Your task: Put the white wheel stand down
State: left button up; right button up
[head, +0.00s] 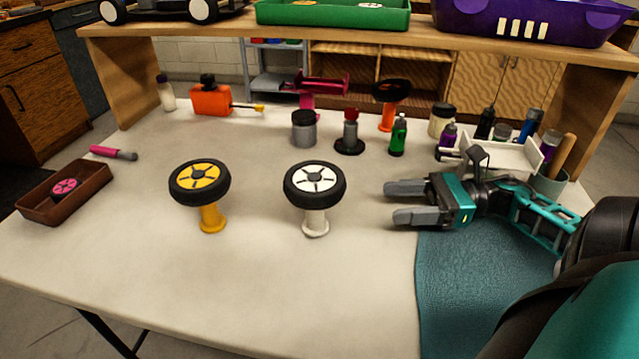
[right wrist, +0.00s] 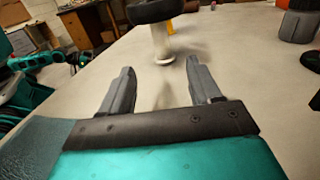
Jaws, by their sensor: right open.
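The white wheel stand (head: 316,223) stands upright on the table with a black tyre and white-hubbed wheel (head: 315,181) on top. It also shows in the right wrist view (right wrist: 161,45), ahead of the fingers. My right gripper (head: 396,202) is open and empty, to the right of the stand and apart from it. In the right wrist view its two fingers (right wrist: 158,85) are spread with bare table between them. My left gripper is not in the head view.
A yellow wheel stand (head: 211,219) with a yellow-hubbed wheel stands to the left. A brown tray (head: 92,188) lies at far left, a teal mat (head: 470,290) at right. Bottles, a grey jar (head: 304,129) and an orange stand (head: 387,118) line the back. The front middle is clear.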

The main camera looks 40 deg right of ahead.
jog(key=shift+w+d, duration=0.15)
jog(key=shift+w, duration=0.15)
jog(key=b+x, duration=0.1)
jog(key=x, duration=1.1)
jog(key=shift+a, duration=0.45)
jog(key=shift+c, duration=0.4)
grip_shut()
